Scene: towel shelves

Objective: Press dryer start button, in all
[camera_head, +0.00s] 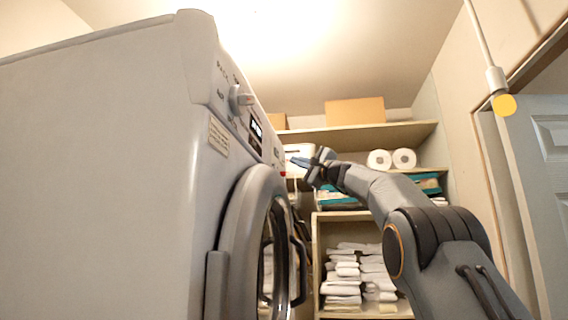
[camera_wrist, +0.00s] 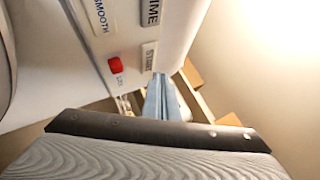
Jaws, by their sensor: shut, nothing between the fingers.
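The dryer (camera_head: 110,180) stands at the left in the head view, its control panel facing right with a knob (camera_head: 240,98) and a lit display (camera_head: 256,128). In the wrist view, a button marked START (camera_wrist: 148,57) sits on the panel beside a red button (camera_wrist: 115,65), below the TIME (camera_wrist: 150,12) and SMOOTH (camera_wrist: 101,16) buttons. My gripper (camera_head: 294,160) is shut and empty at the far end of the panel. Its bluish fingers (camera_wrist: 160,80) reach up close to the START button in the wrist view. I cannot tell whether they touch it.
The dryer's round door (camera_head: 240,235) is below the panel. Shelves (camera_head: 360,136) behind hold a cardboard box (camera_head: 354,111), paper rolls (camera_head: 404,158) and folded towels (camera_head: 345,270). A grey door (camera_head: 545,180) stands at the right.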

